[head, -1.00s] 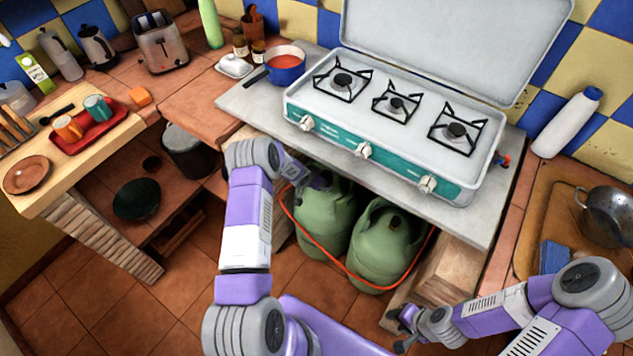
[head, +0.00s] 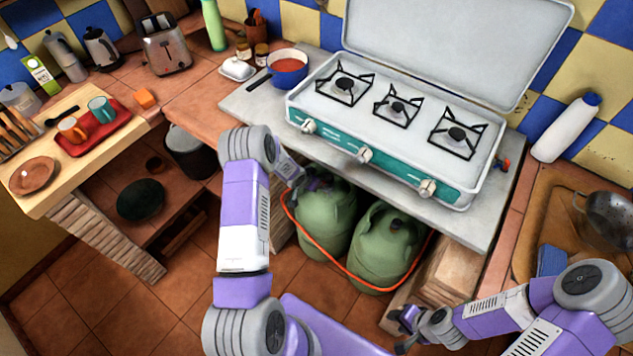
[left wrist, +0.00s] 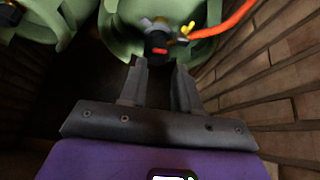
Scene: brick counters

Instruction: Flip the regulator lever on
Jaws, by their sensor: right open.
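Two green gas bottles (head: 325,220) (head: 388,248) stand under the stove counter. In the left wrist view, a dark regulator (left wrist: 157,38) sits on top of the nearer bottle (left wrist: 120,28), with a small red part (left wrist: 159,50) and a yellow part (left wrist: 187,28). I cannot tell for sure which part is the lever. My left gripper (left wrist: 160,80) is open and empty, its fingers pointing at the regulator and a little short of it. In the head view it is partly hidden at the left bottle. My right gripper (head: 405,328) is open, low and away from the bottles.
An orange hose (head: 350,272) runs across the bottle fronts and up to the regulator (left wrist: 225,22). Brick walls (left wrist: 270,85) flank the narrow space. The counter slab (head: 250,105) with the camping stove (head: 385,140) is above.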

